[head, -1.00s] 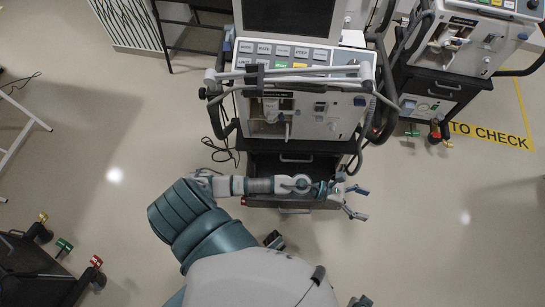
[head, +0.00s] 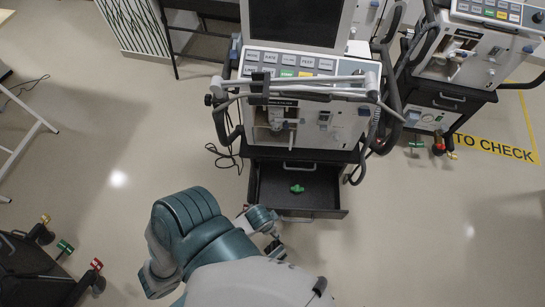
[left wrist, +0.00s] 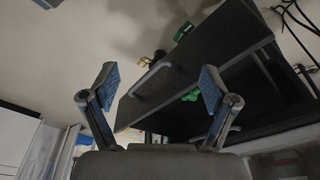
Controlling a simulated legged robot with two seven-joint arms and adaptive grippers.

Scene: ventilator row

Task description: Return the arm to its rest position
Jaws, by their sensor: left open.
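My left arm is folded back close to my body at the bottom of the head view, with its wrist link in front of the open drawer's left corner. My left gripper (left wrist: 158,85) is open and empty in the left wrist view, its two blue-padded fingers wide apart; it is hard to make out in the head view. The dark drawer (head: 330,205) of the middle ventilator cart stands pulled out. A small green item (head: 297,188) lies inside; it also shows in the left wrist view (left wrist: 190,97), partly behind a finger. My right gripper is not in view.
The middle ventilator (head: 340,127) stands on its cart behind the drawer, with hoses at its right. Another ventilator cart (head: 440,95) stands at the right near yellow "TO CHECK" floor lettering (head: 495,146). A dark wheeled base (head: 35,275) is at lower left.

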